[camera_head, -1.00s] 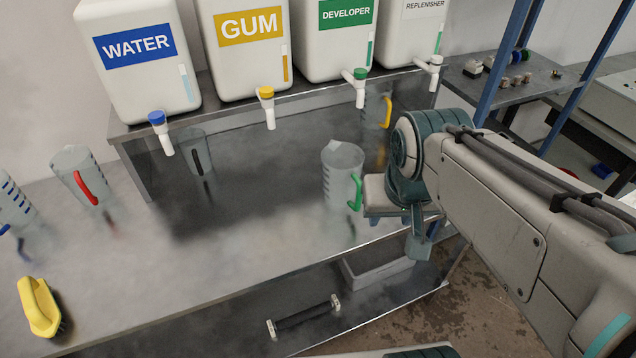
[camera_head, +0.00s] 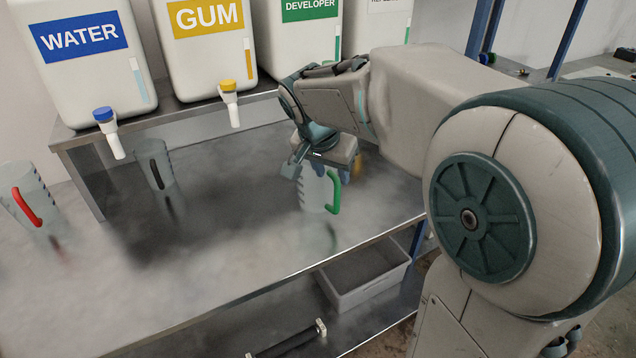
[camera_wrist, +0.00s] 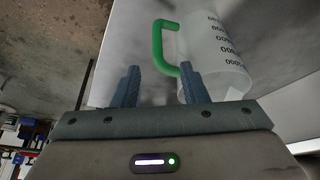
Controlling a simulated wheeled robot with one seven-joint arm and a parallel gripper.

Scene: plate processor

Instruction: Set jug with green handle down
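The clear jug with the green handle (camera_head: 314,192) appears to stand upright on the grey metal bench, partly covered from above by my gripper in the head view. Its green handle (camera_head: 334,191) faces right. My gripper (camera_head: 297,167) is at the jug's upper part, its fingers partly hidden. In the wrist view, my gripper's fingers (camera_wrist: 159,84) are apart with nothing clamped between them. The jug (camera_wrist: 215,55) is beyond the right finger, and the handle (camera_wrist: 158,45) passes in front of the gap, its end close to the right fingertip. I cannot tell whether they touch.
A black-handled jug (camera_head: 153,168) and a red-handled jug (camera_head: 22,200) stand to the left. WATER (camera_head: 85,65) and GUM (camera_head: 205,50) containers with taps stand on a raised shelf behind. A grey bin (camera_head: 362,285) sits below the bench. The bench's front middle is clear.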

